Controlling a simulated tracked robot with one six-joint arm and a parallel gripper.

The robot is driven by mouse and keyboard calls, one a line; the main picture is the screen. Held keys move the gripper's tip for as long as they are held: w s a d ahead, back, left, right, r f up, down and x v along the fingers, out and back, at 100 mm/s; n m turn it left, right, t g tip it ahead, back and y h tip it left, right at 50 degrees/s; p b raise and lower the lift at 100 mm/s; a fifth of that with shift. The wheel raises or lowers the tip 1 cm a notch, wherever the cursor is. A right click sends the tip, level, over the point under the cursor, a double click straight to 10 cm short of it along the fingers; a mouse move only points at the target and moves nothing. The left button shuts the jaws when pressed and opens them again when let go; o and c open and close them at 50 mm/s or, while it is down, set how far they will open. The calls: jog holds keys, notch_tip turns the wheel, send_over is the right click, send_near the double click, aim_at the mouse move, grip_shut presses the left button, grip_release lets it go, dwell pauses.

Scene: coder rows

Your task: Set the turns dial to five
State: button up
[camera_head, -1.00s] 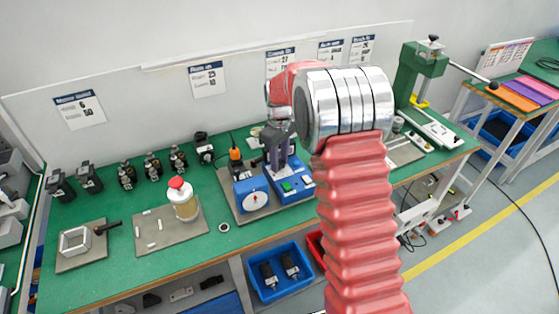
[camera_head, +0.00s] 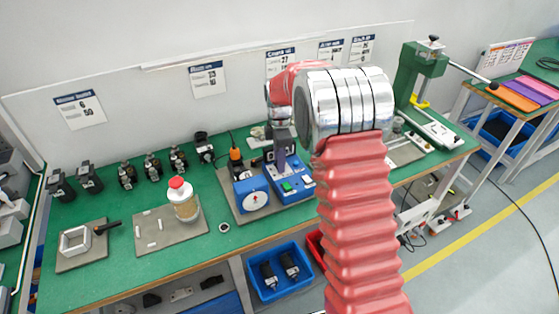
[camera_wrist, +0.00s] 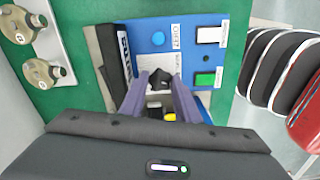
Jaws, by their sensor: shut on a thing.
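A blue machine (camera_head: 291,180) with a green and a white button stands on the green bench. In the wrist view its blue panel (camera_wrist: 185,50) fills the middle. My gripper (camera_wrist: 160,84) points down at this panel. Its two purple-grey fingers are closed around a small dark knob (camera_wrist: 159,77). The knob's marks and setting are hidden or too small to read. A blue box with a round white dial face (camera_head: 254,200) and a small red pointer stands just left of the machine in the head view. My gripper is apart from that face.
A dark upright bar (camera_wrist: 115,60) with lettering stands close beside my fingers. A bottle with a red cap (camera_head: 182,198) stands left on a grey mat. Dark parts line the back of the bench. A green press (camera_head: 424,68) stands at the right.

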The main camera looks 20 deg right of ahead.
jog(key=shift+w+r+n, duration=0.1)
jog(key=shift+n, duration=1.2)
jog(key=o, duration=1)
jog(key=shift+o, duration=0.2)
notch_tip(320, 180, up, 14)
jog(key=shift+f, duration=0.2)
